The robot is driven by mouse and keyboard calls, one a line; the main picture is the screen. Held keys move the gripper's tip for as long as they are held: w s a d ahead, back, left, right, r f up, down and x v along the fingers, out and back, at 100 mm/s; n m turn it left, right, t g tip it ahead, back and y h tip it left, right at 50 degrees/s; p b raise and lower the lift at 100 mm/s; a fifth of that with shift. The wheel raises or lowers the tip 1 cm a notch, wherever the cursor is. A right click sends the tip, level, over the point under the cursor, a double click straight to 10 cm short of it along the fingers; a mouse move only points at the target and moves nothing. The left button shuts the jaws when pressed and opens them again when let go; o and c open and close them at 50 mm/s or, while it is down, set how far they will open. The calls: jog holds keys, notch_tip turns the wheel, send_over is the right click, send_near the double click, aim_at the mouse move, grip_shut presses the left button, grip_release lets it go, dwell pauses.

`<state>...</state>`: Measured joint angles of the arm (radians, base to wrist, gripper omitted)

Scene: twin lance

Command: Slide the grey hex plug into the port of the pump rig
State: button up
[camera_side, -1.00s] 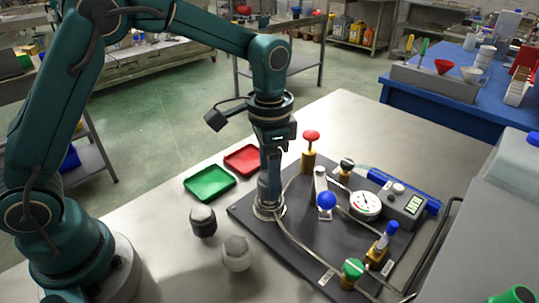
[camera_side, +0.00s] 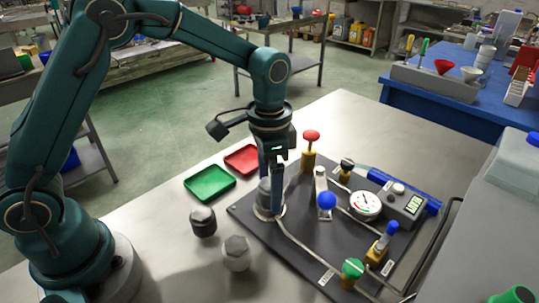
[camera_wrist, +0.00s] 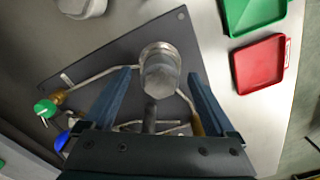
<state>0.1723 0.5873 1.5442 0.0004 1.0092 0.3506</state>
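The grey hex plug (camera_side: 264,197) stands upright in the ringed port (camera_side: 268,214) at the left part of the pump rig's dark plate (camera_side: 250,224). In the wrist view the plug (camera_wrist: 161,76) sits inside the round metal collar of the port (camera_wrist: 146,50). My gripper (camera_side: 272,203) is above the port, pointing down. In the wrist view its two blue fingers (camera_wrist: 158,73) are spread wide, one on each side of the plug, with gaps between. How deep the plug sits cannot be told.
A dark-sided plug (camera_side: 203,222) and a pale hex plug (camera_side: 236,254) stand on the bench left of the plate. Green (camera_side: 210,183) and red (camera_side: 242,159) trays lie behind. The rig carries a red knob (camera_side: 311,136), blue ball (camera_side: 326,201), gauge (camera_side: 365,206) and green knob (camera_side: 352,268).

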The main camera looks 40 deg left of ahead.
aim_at(269, 182)
jog(key=shift+r, duration=2.6)
jog(key=shift+a+r, duration=0.1)
jog(key=shift+r, duration=0.1)
jog(key=s+a+r+n+t, duration=0.1)
jog(key=s+a+r+t, duration=0.15)
jog(key=r, duration=0.25)
jog(key=s+a+r+n+t, duration=0.1)
jog(key=s+r, duration=0.3)
jog(key=s+a+f+n+t, duration=0.1)
jog(key=s+f+n, duration=0.3)
jog(key=s, duration=0.4)
jog(key=shift+s+a+f+t, duration=0.15)
jog(key=shift+s+a+t, duration=0.25)
jog(key=shift+t, duration=0.15)
